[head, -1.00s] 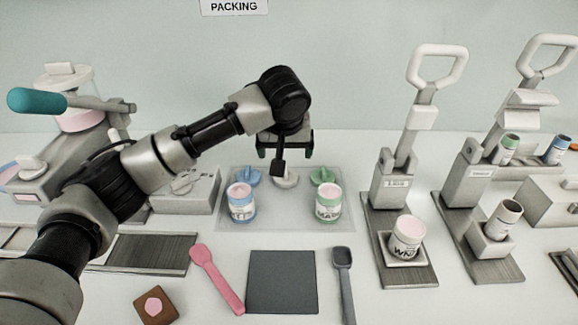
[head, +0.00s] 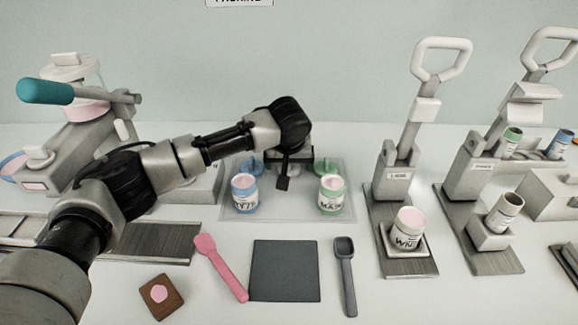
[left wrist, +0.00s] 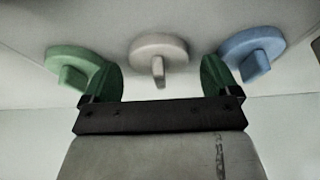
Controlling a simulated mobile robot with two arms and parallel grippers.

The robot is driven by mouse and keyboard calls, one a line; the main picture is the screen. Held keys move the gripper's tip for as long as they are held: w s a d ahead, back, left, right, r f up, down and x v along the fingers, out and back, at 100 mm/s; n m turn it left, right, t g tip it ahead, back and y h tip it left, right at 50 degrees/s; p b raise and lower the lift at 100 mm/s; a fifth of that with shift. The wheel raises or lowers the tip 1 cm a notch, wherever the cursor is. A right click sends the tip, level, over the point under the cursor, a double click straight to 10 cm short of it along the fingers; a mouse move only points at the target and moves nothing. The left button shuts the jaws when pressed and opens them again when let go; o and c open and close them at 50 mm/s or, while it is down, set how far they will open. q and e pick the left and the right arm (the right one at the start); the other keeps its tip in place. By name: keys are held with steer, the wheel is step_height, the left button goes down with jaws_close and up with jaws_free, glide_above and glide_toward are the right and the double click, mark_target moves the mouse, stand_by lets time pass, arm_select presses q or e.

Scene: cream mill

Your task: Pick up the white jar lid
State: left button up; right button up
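The white jar lid (left wrist: 157,52) shows in the left wrist view as a round disc with an upright grip tab. It lies between a green lid (left wrist: 75,67) and a blue lid (left wrist: 254,55). My left gripper (left wrist: 158,80) is open, its two green-padded fingers spread to either side of the white lid, with nothing held. In the head view my left gripper (head: 291,166) is low over the lid row at the back of the tray (head: 289,207); its wrist and fingers mostly hide the white lid there. My right gripper is not in view.
A blue-labelled jar (head: 244,194) and a green-labelled jar (head: 331,194) stand in front of the lids. A pink spatula (head: 221,267), dark mat (head: 285,271) and grey scoop (head: 345,275) lie nearer. A lever press (head: 397,180) with a jar (head: 408,230) stands at right.

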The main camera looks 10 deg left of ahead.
arm_select(q)
steer(key=c, duration=0.9)
